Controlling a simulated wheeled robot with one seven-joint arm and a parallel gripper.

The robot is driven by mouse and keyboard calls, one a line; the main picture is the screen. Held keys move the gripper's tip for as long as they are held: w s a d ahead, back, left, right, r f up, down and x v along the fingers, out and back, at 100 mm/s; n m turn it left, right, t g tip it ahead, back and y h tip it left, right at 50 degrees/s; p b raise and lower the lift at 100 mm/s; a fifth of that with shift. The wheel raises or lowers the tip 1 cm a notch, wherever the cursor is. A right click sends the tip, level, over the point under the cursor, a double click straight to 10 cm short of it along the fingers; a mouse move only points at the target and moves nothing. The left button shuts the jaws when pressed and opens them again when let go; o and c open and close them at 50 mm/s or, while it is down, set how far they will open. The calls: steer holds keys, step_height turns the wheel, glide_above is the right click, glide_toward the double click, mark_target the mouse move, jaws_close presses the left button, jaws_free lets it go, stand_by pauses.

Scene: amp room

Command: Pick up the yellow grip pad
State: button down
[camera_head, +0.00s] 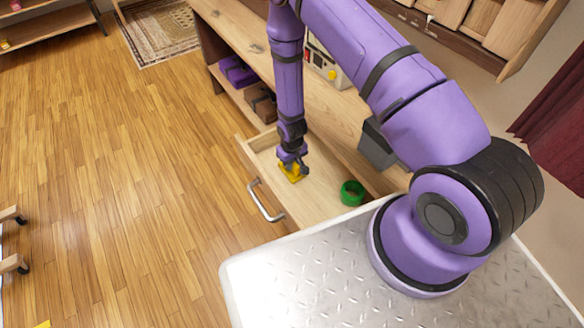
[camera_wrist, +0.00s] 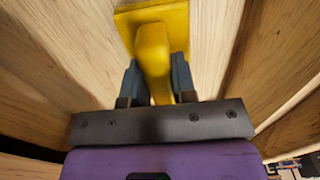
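The yellow grip pad (camera_head: 292,175) is within the open wooden drawer (camera_head: 318,201), below my gripper (camera_head: 291,163). In the wrist view the yellow grip pad (camera_wrist: 153,45) shows a flat plate with a raised handle. The dark fingers of my gripper (camera_wrist: 157,82) stand on both sides of that handle and appear to press against it. The arm comes down into the drawer from above. Whether the pad rests on the drawer floor or is slightly lifted I cannot tell.
A green ring-shaped object (camera_head: 352,193) lies in the drawer to the right. The drawer has a metal handle (camera_head: 265,201) on its front. A bench (camera_head: 340,118) holds a grey box (camera_head: 376,148) behind it. The wooden floor (camera_head: 130,190) at left is mostly clear.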

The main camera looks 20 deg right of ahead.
steer(key=shift+r, duration=0.15)
steer(key=shift+r, duration=0.55)
steer(key=shift+s+r, duration=0.35)
steer(key=shift+r, duration=0.25)
steer(key=shift+s+r, duration=0.3)
steer(key=shift+r, duration=0.25)
steer(key=s+r, duration=0.1)
steer(key=s, duration=1.3)
steer(key=shift+s+r, duration=0.15)
steer(key=shift+s, duration=0.25)
